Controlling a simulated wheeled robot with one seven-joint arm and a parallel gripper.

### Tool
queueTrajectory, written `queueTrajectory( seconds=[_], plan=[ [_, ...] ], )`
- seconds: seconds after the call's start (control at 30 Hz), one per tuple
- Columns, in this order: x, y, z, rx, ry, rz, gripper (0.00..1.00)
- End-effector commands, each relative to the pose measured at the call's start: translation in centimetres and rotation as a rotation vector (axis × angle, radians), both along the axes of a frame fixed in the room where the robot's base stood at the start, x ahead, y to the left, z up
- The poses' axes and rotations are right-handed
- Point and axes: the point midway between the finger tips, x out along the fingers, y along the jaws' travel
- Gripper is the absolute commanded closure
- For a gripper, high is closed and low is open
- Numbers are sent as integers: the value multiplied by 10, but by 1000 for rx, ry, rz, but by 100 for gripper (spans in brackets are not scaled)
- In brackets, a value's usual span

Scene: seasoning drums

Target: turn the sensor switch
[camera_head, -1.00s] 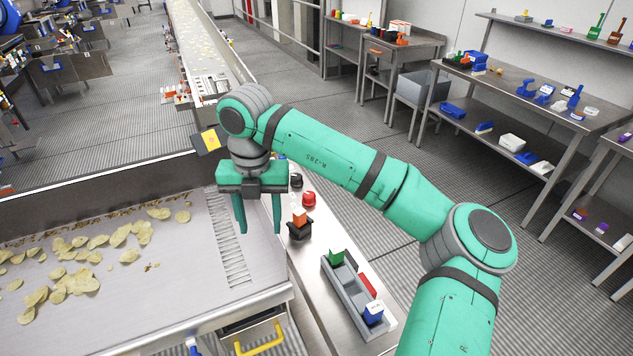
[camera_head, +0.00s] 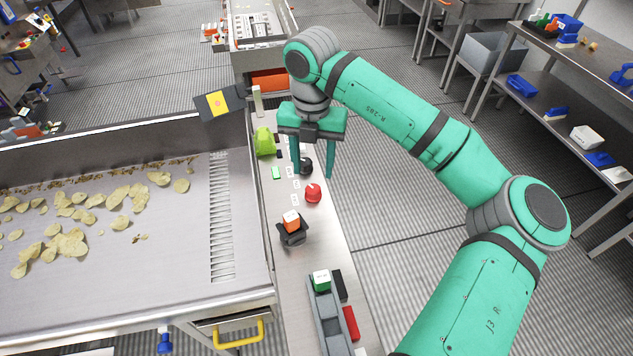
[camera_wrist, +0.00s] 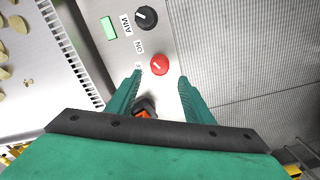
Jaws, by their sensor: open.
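Two round knobs sit on the narrow steel panel (camera_head: 277,262): a red knob (camera_head: 313,193) and a black knob (camera_head: 306,166) behind it. In the wrist view the red knob (camera_wrist: 159,65) shows just beyond my fingertips, with "ON" printed close by. The black knob (camera_wrist: 147,17) is farther off, with "AIM" beside it and a pale pointer line. I cannot tell from the lettering which is the sensor switch. My gripper (camera_head: 313,176) points down over the panel, open and empty. It also shows in the wrist view (camera_wrist: 160,78), its fingers apart and touching neither knob.
A black holder with an orange-topped block (camera_head: 292,220) stands nearer on the panel, then a grey tray (camera_head: 330,328) with coloured blocks. A lime-green object (camera_head: 265,142) and a small green screen (camera_head: 276,173) are left of the knobs. A chip conveyor (camera_head: 120,270) borders the panel.

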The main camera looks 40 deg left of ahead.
Motion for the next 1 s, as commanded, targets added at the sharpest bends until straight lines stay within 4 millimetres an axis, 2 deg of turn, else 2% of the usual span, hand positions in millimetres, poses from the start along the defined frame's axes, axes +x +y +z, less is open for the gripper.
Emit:
queueTrajectory(
  seconds=[0.2,0.4,0.6,0.87,1.0],
  plan=[
    [-1,0,-41,1,4,0,53],
    [0,0,-67,1,3,-1,53],
    [1,-1,-77,0,0,-2,53],
    [1,-1,-78,0,-1,-2,53],
    [1,-1,-78,0,0,-2,84]
  ],
)
